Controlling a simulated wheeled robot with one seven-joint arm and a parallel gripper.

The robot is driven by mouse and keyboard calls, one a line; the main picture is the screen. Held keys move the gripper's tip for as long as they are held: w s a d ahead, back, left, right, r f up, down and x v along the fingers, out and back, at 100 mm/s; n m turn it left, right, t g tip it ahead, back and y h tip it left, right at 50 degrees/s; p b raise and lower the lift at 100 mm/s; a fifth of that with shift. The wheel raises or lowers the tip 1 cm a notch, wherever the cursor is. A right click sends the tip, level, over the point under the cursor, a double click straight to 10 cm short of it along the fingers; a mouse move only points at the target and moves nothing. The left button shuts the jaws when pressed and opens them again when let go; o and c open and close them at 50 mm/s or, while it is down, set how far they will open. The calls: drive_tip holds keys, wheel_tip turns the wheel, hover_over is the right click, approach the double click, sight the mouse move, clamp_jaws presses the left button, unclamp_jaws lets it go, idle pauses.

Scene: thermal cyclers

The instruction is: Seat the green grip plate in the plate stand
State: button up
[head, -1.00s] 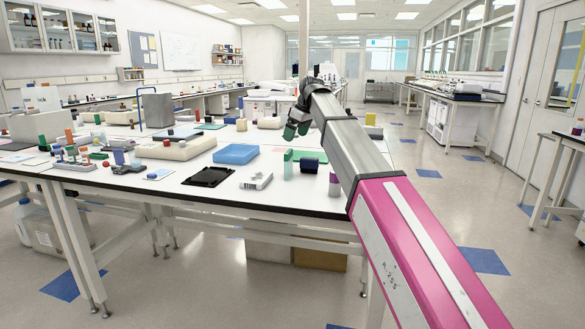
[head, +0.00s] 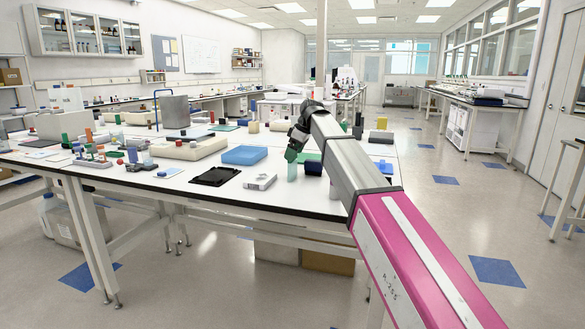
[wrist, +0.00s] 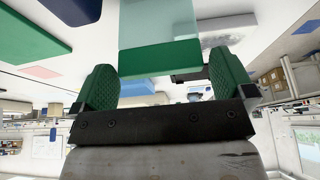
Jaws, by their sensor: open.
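The green grip plate appears to be the upright piece (head: 292,173) near the bench's front edge in the head view. In the wrist view it is a pale translucent panel with a solid green band (wrist: 160,58). My gripper (head: 292,151) is just above it, pointing down. In the wrist view my gripper (wrist: 165,80) has its two green fingers spread, one on each side of the band, with gaps showing. I cannot tell how deep the band is between them. I cannot clearly pick out the plate stand; a black flat tray (head: 214,177) lies to the left.
A small grey-white block (head: 260,182), a blue box (head: 244,155) and a dark blue block (head: 313,168) stand close by on the white bench (head: 270,205). Coloured vials and racks crowd its left side. My arm hides part of the bench's right end.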

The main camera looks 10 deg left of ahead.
sight(293, 166)
drive_tip(key=x, duration=0.4)
drive_tip(key=shift+f, duration=0.1)
drive_tip(key=c, duration=0.8)
drive_tip(key=shift+c, duration=0.2)
